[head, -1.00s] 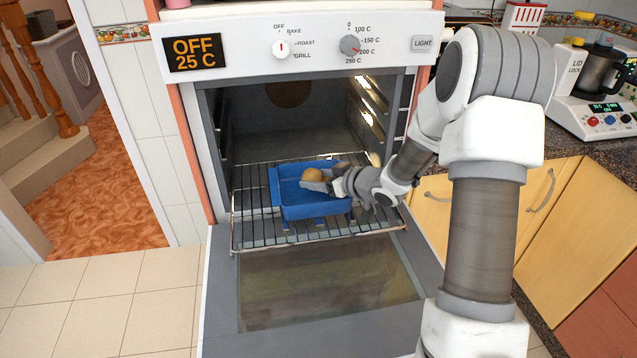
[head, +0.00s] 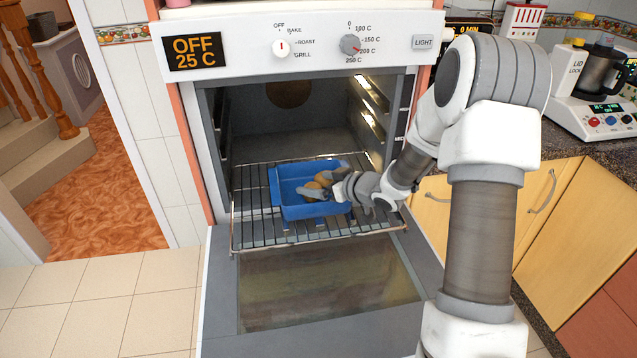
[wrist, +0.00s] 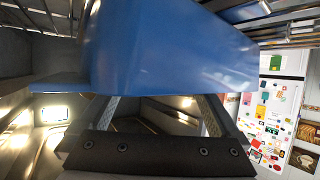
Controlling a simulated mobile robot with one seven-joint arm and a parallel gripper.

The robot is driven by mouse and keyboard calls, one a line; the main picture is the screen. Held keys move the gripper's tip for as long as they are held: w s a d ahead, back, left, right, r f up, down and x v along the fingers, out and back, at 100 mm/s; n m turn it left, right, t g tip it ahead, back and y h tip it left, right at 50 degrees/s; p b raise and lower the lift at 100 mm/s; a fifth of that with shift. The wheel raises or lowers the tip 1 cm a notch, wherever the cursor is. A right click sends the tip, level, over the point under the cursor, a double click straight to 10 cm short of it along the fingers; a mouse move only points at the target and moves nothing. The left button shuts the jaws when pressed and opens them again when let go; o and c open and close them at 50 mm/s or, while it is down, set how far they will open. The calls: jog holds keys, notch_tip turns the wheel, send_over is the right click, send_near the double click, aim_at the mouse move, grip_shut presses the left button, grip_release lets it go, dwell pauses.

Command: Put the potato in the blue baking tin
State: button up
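The blue baking tin (head: 290,211) stands on the pulled-out oven rack in the head view. Its blue side also fills the upper part of the wrist view (wrist: 170,50). The brown potato (head: 324,179) is inside the tin, toward its right side, partly hidden by my gripper. My gripper (head: 325,181) reaches over the tin's right wall, with its grey fingers spread apart on either side of the potato. The wrist view shows the two fingers wide apart, their tips hidden behind the tin. The potato cannot be seen there.
The oven door is folded down below the wire rack (head: 250,233). The oven cavity (head: 290,125) behind the tin is empty. Rack room is free in front of the tin. The counter with a food processor (head: 600,90) is at right.

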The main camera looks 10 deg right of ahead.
jog(key=shift+d+f, duration=0.1)
jog(key=shift+r+p, duration=0.4)
jog(key=shift+r, duration=0.15)
jog(key=p+v, duration=0.2)
jog(key=v, duration=1)
jog(key=shift+r, duration=0.15)
